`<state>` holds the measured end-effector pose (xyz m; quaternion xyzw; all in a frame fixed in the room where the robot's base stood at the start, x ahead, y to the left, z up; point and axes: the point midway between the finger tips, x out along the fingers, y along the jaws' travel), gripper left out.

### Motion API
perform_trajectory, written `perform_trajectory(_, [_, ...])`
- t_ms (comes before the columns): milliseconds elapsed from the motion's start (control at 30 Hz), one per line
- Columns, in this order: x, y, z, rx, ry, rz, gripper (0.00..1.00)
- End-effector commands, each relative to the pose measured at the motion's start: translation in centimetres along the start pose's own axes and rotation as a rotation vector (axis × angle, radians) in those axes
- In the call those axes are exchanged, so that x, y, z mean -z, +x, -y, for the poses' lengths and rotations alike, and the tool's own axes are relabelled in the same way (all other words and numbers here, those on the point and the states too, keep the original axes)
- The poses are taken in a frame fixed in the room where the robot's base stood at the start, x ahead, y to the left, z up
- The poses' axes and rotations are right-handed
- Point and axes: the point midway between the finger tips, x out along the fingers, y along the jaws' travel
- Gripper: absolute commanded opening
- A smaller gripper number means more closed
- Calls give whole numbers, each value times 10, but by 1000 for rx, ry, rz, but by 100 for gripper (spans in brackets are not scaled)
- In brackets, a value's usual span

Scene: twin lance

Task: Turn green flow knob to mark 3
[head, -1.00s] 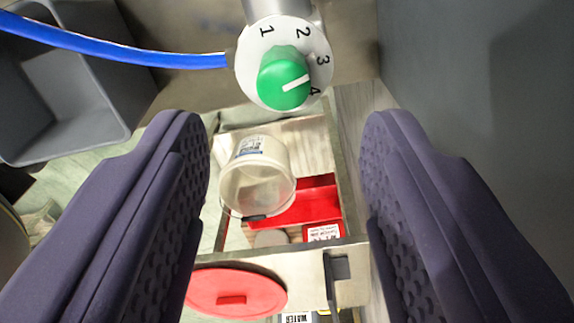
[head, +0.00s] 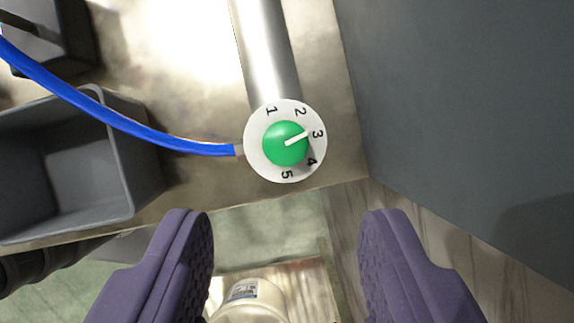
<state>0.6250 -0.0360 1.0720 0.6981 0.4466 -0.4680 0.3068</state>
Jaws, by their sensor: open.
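The green flow knob (head: 284,145) sits at the middle of a round white dial (head: 257,165) marked 1 to 5, at upper centre. Its white pointer line points at about mark 3 (head: 318,134), perhaps slightly to the 2 side. The dial is at the end of a metal pipe (head: 268,55), and a blue hose joins its left side. My gripper (head: 286,225) is open and empty. Its two purple fingers stand wide apart, below the knob in the picture, and do not touch it.
The blue hose (head: 120,118) runs in from the left. A grey bin (head: 75,165) is at left. A large dark grey panel (head: 460,110) stands close on the right. A clear tub (head: 248,300) is below, between the fingers. The space between the fingers and knob looks free.

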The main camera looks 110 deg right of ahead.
Motion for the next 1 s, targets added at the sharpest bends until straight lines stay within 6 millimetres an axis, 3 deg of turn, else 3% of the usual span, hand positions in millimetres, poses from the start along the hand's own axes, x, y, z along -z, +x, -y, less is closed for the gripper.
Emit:
perform_trajectory(433, [3, 68, 2, 1, -6, -12, 51])
perform_trajectory(800, [3, 78, 2, 0, -5, -11, 51])
perform_trajectory(833, [3, 78, 2, 0, -5, -11, 49])
perform_trajectory(1000, [3, 78, 2, 0, -5, -11, 10])
